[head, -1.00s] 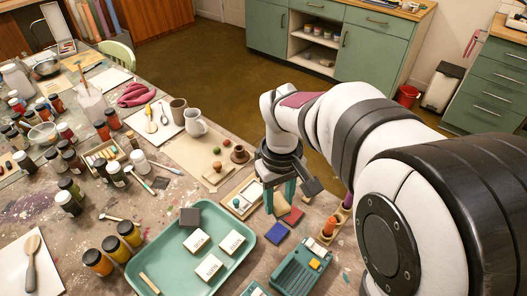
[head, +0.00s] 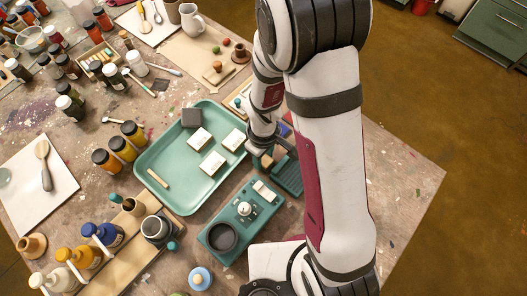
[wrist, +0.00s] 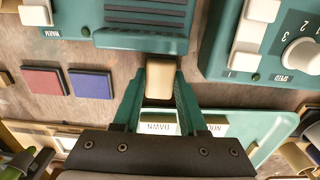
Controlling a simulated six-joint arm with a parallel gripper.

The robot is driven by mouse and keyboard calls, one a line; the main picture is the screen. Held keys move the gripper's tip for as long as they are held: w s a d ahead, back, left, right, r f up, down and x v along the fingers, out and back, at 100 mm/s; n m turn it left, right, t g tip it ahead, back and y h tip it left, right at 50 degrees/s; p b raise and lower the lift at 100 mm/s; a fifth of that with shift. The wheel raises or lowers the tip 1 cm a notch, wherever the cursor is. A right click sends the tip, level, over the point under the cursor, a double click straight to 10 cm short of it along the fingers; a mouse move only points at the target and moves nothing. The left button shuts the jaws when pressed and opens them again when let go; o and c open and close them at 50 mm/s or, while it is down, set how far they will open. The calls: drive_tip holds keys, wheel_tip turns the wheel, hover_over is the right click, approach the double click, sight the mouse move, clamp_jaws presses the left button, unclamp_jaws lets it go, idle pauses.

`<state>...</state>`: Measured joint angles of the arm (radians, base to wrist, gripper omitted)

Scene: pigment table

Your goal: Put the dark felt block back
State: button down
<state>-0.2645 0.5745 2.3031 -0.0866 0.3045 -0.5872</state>
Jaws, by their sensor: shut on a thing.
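My gripper (wrist: 160,88) is shut on a small tan-topped block (wrist: 166,78) with a darker lower part; the fingers hide its sides. It shows small beside my wrist in the head view (head: 266,161). In the wrist view it is at the near edge of a teal ridged unit (wrist: 146,40); I cannot tell whether they touch. A dark grey block (head: 192,118) sits in the upper left corner of the teal tray (head: 172,200). I cannot tell by sight which of these is the felt block.
White labelled blocks (head: 212,165) lie in the tray. Red (wrist: 43,80) and blue (wrist: 90,84) pads lie on the table at left in the wrist view. A teal device with a knob (head: 240,218) stands nearby. Several jars (head: 107,160) stand left of the tray.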

sight(265, 160)
drive_tip(key=shift+f, duration=0.1)
drive_tip(key=shift+c, duration=2.2)
unclamp_jaws()
wheel_tip(265, 160, up, 13)
drive_tip(key=s+d+r+m+y, duration=0.1)
drive_tip(key=s+d+r+m, duration=0.1)
drive_tip(key=s+r+m, duration=0.2)
drive_tip(key=s+d+r+m, duration=0.2)
drive_tip(key=s+r+m, duration=0.2)
drive_tip(key=s+m, duration=0.6)
drive_tip(key=shift+s+m+y, duration=0.3)
drive_tip(key=shift+s+y, duration=0.1)
drive_tip(key=shift+s, duration=0.2)
